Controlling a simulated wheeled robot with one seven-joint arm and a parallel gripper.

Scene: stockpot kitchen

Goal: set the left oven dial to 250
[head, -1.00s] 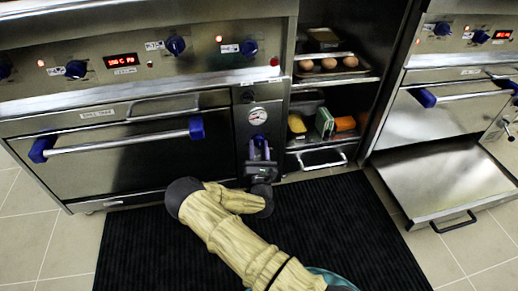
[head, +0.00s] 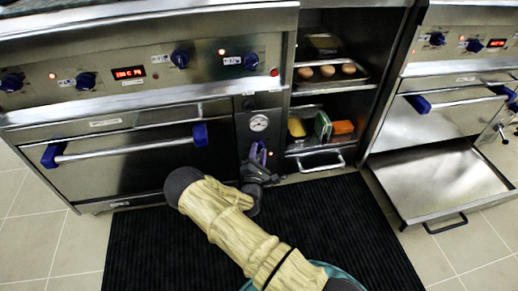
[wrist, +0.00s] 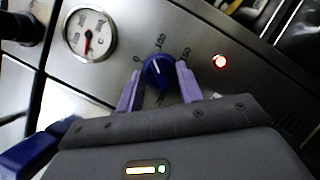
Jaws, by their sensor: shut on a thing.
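The left oven's blue dial (wrist: 158,72) sits on the steel panel beside the oven door. In the wrist view its white pointer line points roughly up, below a blurred number mark; other marks around it are hard to read. My gripper (wrist: 159,80) is shut on the dial, with one purple finger on each side. In the head view my gripper (head: 258,160) reaches the panel below the round gauge (head: 259,123) and mostly hides the dial. The gauge (wrist: 90,34) also shows in the wrist view, beside the dial. A red lamp (wrist: 219,61) glows on the dial's other side.
The left oven door (head: 130,165) is closed, with a blue-ended handle (head: 125,148) sticking out. Shelves (head: 325,88) with food stand to the right. A flat steel door (head: 440,182) hangs open at the far right. A black mat (head: 330,225) covers the floor.

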